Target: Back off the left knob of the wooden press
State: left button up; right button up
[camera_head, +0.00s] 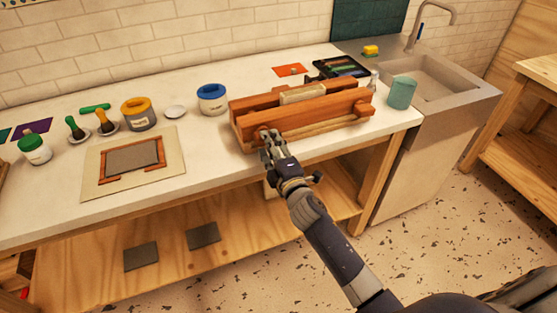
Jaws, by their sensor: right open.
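The wooden press (318,116) stands on the white worktop, a reddish-brown body with a pale block (302,94) between its beams. Its right knob (363,108) shows on the front beam. My right gripper (268,137) is at the left end of the front beam, with its jaws open. The left knob is mostly hidden behind or between the fingers, and I cannot tell whether they touch it. My left gripper is not in view.
A blue-rimmed jar (212,98) stands left of the press and a teal cup (401,92) right of it. A dark tray (341,67) lies behind. A framed board (132,160), a yellow-rimmed jar (139,113) and brushes are further left. The worktop's front edge is close below the press.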

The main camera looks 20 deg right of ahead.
jog(key=s, duration=0.8)
jog(key=shift+d, duration=0.15)
jog(key=shift+w, duration=0.1)
